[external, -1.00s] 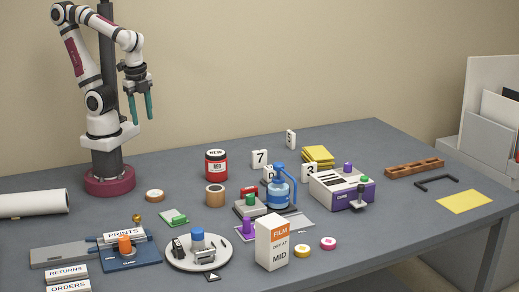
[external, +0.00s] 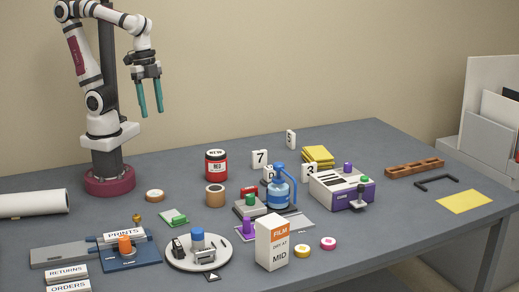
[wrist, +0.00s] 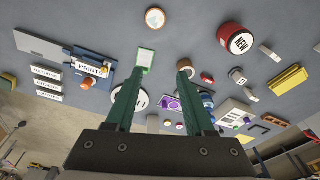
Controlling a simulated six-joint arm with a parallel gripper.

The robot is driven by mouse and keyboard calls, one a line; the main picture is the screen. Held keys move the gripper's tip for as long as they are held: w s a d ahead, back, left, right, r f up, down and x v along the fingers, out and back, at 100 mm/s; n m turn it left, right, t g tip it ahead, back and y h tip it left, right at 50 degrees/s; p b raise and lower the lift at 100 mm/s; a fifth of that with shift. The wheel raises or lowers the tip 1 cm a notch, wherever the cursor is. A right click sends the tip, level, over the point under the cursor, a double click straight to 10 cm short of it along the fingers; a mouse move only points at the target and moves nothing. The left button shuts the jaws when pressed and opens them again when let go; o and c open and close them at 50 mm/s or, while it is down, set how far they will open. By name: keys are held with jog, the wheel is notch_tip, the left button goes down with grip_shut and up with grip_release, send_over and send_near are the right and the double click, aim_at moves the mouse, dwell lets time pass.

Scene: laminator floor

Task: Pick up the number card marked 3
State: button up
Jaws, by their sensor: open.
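The number card marked 3 (external: 309,170) is a small white upright card with a black digit.
Other cards stand nearby: 7 (external: 260,158), 5 (external: 291,139), and one partly hidden behind the bottle (external: 268,174). A yellow stack (external: 318,155) sits just behind the 3. A red jar (external: 216,165) and a wooden roll (external: 215,195) stand left. The table's back left is fairly clear.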

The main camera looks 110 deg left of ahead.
jog(key=w+d+r+n+t+h, duration=0.1)
jog(key=w+d+t, duration=0.1)
jog(key=w, duration=0.5)
jog(key=w+d+n+t+h, duration=0.1)
jog(key=w+d+t, duration=0.15)
jog(key=w, duration=0.45)
jog(key=n+t+y, duration=0.3)
jog(key=n+y, duration=0.9)
send_over(310, 164)
jog(key=s+d, duration=1)
notch_tip(310, 164, down, 18)
jog(key=x, duration=1.5)
jog(key=shift+w+a+f, duration=0.15)
jog(key=shift+w+f, duration=0.05)
jog(key=shift+w, duration=0.1)
grip_shut()
